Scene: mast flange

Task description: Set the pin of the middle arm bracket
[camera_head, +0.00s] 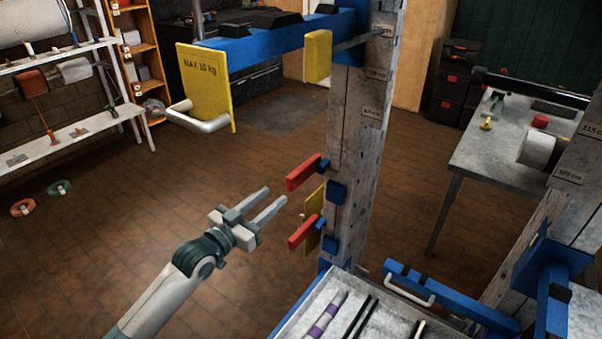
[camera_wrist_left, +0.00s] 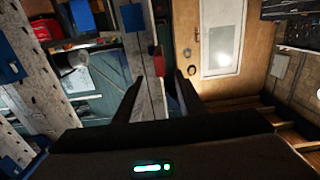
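The grey mast (camera_head: 350,135) stands at centre with blue fittings. Two red levers show on its left side, an upper one (camera_head: 304,172) and a lower one (camera_head: 304,232), with a yellow plate (camera_head: 315,212) by the lower one. A blue arm (camera_head: 270,42) with a yellow "MAX 10 kg" plate (camera_head: 206,85) sits at the top. I cannot tell which part is the middle bracket's pin. My left gripper (camera_head: 275,196) is open and empty, left of the levers and apart from them. In the left wrist view, a red piece (camera_wrist_left: 158,60) shows beyond its spread fingers (camera_wrist_left: 156,84). My right gripper is out of view.
A tray (camera_head: 335,292) with striped and dark rods lies at the lower front. A blue bar with a pale handle (camera_head: 408,290) lies beside it. A second post (camera_head: 575,170) and a grey workbench (camera_head: 490,155) stand right.

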